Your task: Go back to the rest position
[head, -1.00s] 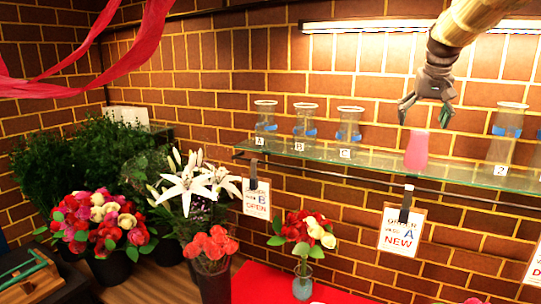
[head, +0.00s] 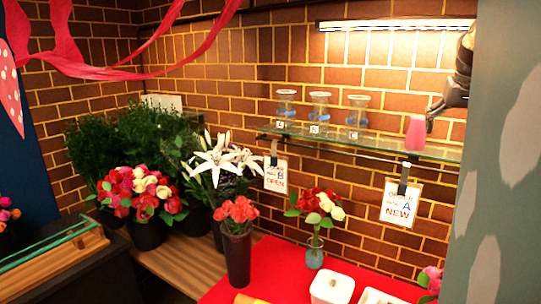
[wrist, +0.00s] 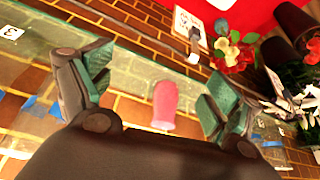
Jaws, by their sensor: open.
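My gripper (wrist: 152,84) is open and empty, its two green-padded fingers spread wide in the wrist view. A pink vase (wrist: 164,106) shows between and beyond the fingers, apart from both. In the head view the pink vase (head: 416,132) stands upright on the glass shelf (head: 370,143). My gripper (head: 440,108) is at the right there, close by the vase, and partly hidden by a grey upright surface.
Several clear vases with blue bands (head: 357,115) stand on the shelf to the left. Order cards (head: 398,204) hang from its edge. Below are a red mat (head: 262,262), a small bouquet (head: 316,212) and buckets of flowers. The grey surface (head: 505,170) blocks the far right.

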